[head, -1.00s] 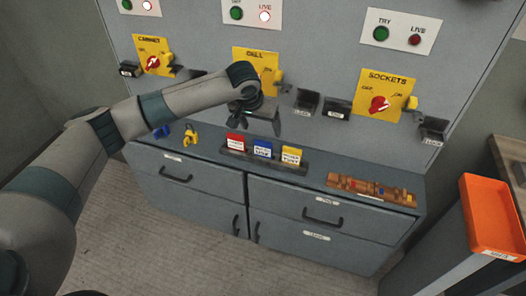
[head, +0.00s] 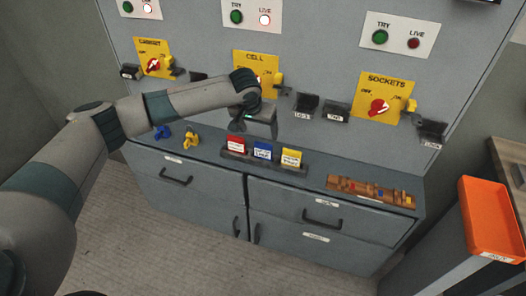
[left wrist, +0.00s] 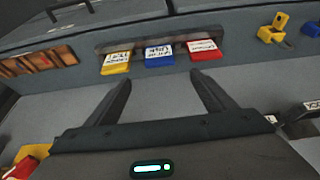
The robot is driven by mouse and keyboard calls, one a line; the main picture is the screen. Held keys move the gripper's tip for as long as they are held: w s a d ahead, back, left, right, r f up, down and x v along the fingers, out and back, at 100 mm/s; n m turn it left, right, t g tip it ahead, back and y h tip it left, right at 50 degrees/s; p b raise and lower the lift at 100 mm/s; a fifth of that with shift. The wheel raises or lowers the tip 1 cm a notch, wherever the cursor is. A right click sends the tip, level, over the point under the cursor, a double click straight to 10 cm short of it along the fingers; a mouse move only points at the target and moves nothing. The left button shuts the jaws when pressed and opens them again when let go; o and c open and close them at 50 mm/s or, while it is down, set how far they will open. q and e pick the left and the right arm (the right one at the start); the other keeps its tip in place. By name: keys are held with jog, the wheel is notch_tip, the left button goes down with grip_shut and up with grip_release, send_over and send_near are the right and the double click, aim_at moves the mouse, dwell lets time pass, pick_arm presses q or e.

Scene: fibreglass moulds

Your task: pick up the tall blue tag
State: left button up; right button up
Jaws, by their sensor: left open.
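The blue tag (head: 263,149) stands in a dark rack (head: 293,168) on the cabinet top, between a red tag (head: 236,144) and a yellow tag (head: 291,157). In the left wrist view the blue tag (left wrist: 159,55) lies ahead of my left gripper, roughly between the lines of its two fingers, with the yellow tag (left wrist: 116,62) and the red tag (left wrist: 205,49) on either side. My left gripper (left wrist: 165,85) is open and empty. In the head view the left gripper (head: 260,127) is above and behind the tags, apart from them. My right gripper is not in view.
Blue (head: 162,132) and yellow (head: 191,138) padlock-like pieces lie left of the rack. A brown strip with coloured pieces (head: 370,190) lies to the right. The panel (head: 300,60) with yellow switch plates rises behind. An orange tray (head: 490,215) stands at the far right.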

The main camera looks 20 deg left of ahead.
aim_at(263, 144)
pick_arm(q)
jog(key=p+x, duration=0.1)
jog(key=x, duration=0.5)
jog(key=shift+w+f, duration=0.2)
jog(key=shift+f, duration=0.15)
jog(key=shift+w+f, duration=0.15)
jog(key=shift+f, duration=0.25)
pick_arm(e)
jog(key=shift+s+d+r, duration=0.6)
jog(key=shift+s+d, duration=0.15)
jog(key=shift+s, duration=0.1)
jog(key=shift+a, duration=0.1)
